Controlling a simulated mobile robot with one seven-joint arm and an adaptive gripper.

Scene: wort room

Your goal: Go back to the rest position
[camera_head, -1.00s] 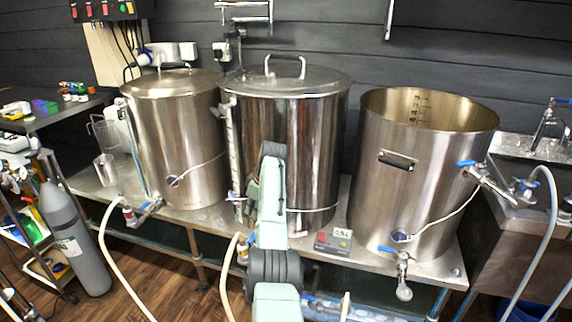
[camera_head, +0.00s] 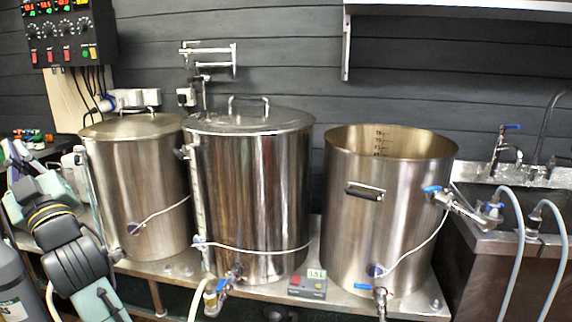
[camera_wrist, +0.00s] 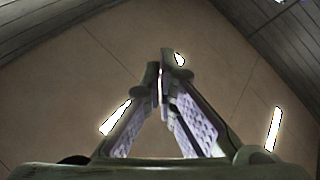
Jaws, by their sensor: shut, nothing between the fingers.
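My gripper (camera_wrist: 162,75) shows in the wrist view with its two fingers drawn together at the tips and nothing between them. It points up at a pale ceiling with bright light strips. In the head view my arm is folded at the lower left, in front of the left end of the steel bench. I cannot make out the gripper clearly there. The arm hides part of the bench and of the things at the left edge.
A lidded kettle (camera_head: 145,195), a larger lidded kettle (camera_head: 250,190) and an open kettle (camera_head: 385,215) stand on the steel bench (camera_head: 425,303). A small display box (camera_head: 307,284) sits between the last two. A sink (camera_head: 505,215) with hoses is at right. A grey cylinder (camera_head: 12,285) stands at lower left.

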